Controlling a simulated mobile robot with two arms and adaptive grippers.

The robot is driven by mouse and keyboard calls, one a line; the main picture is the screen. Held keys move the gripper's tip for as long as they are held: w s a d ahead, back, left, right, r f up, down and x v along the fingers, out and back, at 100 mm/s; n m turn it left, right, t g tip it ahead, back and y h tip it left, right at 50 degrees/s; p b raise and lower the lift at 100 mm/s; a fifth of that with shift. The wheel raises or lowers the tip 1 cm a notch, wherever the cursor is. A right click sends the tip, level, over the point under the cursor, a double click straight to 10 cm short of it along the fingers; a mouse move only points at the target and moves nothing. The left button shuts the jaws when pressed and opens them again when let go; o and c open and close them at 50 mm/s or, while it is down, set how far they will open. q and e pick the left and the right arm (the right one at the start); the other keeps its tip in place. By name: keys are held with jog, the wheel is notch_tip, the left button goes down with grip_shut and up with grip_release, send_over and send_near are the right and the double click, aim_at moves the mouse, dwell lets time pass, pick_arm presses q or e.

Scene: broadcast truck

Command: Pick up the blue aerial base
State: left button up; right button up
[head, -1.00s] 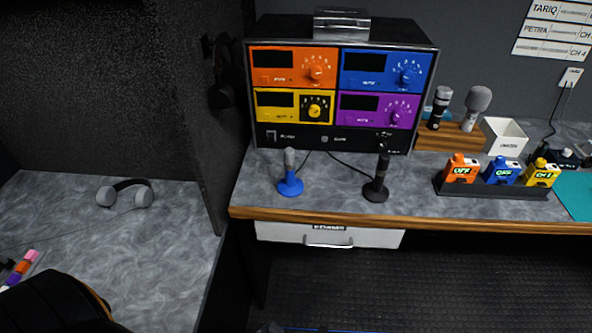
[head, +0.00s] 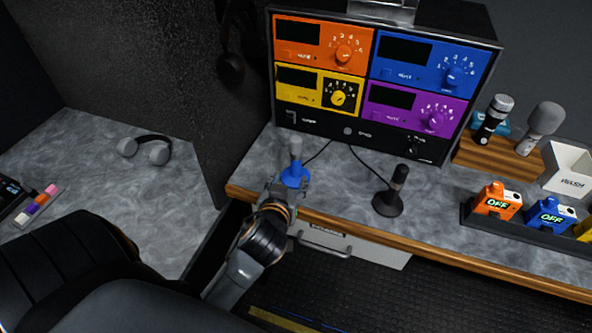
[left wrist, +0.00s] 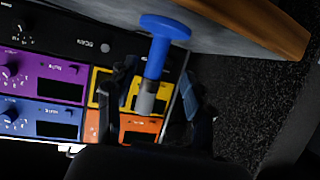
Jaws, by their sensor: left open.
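The blue aerial base (head: 295,176) stands upright near the front edge of the grey counter, with a grey tip on top. In the left wrist view its round blue foot (left wrist: 165,27) and blue stem show with the picture turned over. My left gripper (head: 285,187) is at the front of the base, partly covering its foot. In the left wrist view the open fingers of this gripper (left wrist: 157,92) show on either side of the stem and grey tip. Whether they touch it cannot be told. My right gripper is not in view.
A black aerial base (head: 388,203) stands to the right, with cables behind. A rack of coloured units (head: 360,134) rises at the back. A wooden mic block (head: 499,155) and a tray of orange and blue packs (head: 470,217) are further right. A drawer (head: 365,250) is below the edge.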

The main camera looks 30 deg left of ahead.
aim_at(295, 171)
pick_arm(q)
jog(key=x, duration=0.2)
jog(key=shift+w+f, duration=0.15)
jog(key=shift+w, duration=0.25)
jog(key=shift+w+a+f, duration=0.2)
jog(key=shift+w, duration=0.2)
jog(key=shift+w+a+f+p, duration=0.1)
jog(key=shift+w+a+p, duration=0.05)
jog(key=shift+w+p, duration=0.2)
jog(key=x, duration=0.4)
jog(key=shift+f+p, duration=0.3)
jog(key=shift+p, duration=0.05)
jog(key=shift+s, duration=0.1)
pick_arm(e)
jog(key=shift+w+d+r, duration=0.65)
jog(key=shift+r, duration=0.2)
pick_arm(q)
jog(key=c, duration=1.1)
jog(key=shift+r, duration=0.1)
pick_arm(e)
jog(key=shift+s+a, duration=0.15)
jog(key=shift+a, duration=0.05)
